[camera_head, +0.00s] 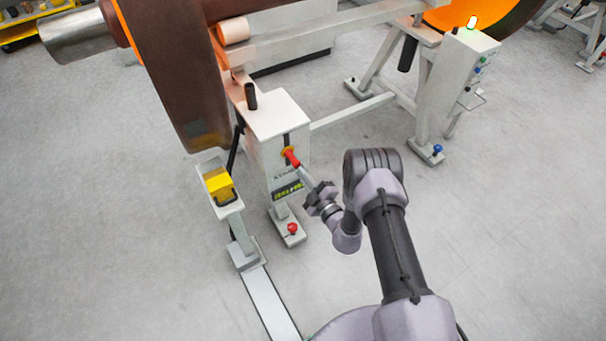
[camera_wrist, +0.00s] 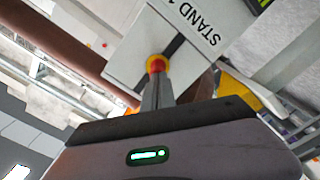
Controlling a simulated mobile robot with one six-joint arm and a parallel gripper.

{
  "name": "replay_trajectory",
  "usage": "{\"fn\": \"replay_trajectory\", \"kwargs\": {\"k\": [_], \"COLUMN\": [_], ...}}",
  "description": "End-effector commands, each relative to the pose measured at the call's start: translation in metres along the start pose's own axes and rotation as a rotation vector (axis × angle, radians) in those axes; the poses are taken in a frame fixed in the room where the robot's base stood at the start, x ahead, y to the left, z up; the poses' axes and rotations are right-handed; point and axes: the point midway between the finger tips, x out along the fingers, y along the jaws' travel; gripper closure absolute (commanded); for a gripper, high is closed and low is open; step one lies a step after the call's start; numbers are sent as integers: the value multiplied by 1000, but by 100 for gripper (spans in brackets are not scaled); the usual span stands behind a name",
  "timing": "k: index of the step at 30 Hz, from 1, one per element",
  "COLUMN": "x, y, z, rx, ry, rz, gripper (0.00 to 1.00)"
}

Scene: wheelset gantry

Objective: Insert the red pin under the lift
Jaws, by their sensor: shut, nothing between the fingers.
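The red pin (camera_head: 293,158), with a yellow collar at its far end, sits at a dark vertical slot in the front of the white stand (camera_head: 285,118). In the wrist view the red pin (camera_wrist: 156,64) and its yellow ring show just beyond my fingertips, below the lettering "STAND". My gripper (camera_head: 303,170) is shut, with its tips right at the pin's near end; I cannot tell whether they touch it. The closed fingers also show in the wrist view (camera_wrist: 157,82). The fingers partly hide the pin there. How deep the pin sits in the slot is hidden.
A yellow block (camera_head: 219,186) sits on a low white post left of the stand. A second red knob (camera_head: 292,228) is on the stand's foot. A control post (camera_head: 455,85) stands at right. Floor at lower left is clear.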

Motion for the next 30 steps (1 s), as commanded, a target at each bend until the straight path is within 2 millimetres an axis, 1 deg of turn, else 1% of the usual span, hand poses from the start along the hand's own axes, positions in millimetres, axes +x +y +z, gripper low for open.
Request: {"fn": "replay_trajectory", "kwargs": {"k": [3,9,11,14,18,21,24,27,30], "x": [-15,-26,-33,-57,-106,-139,-166,-184,-194], "y": [2,1,1,3,5,5,4,3,2], "z": [-1,0,0,-2,-2,-2,-1,0,0], "rx": [0,1,1,4,5,4,3,2,1], "ry": [-2,-1,-3,-6,-8,-9,-8,-7,-4], "rz": [-1,-1,-2,-2,-1,1,3,2,1], "gripper": [100,100,100,100,100,100,100,100,100]}}
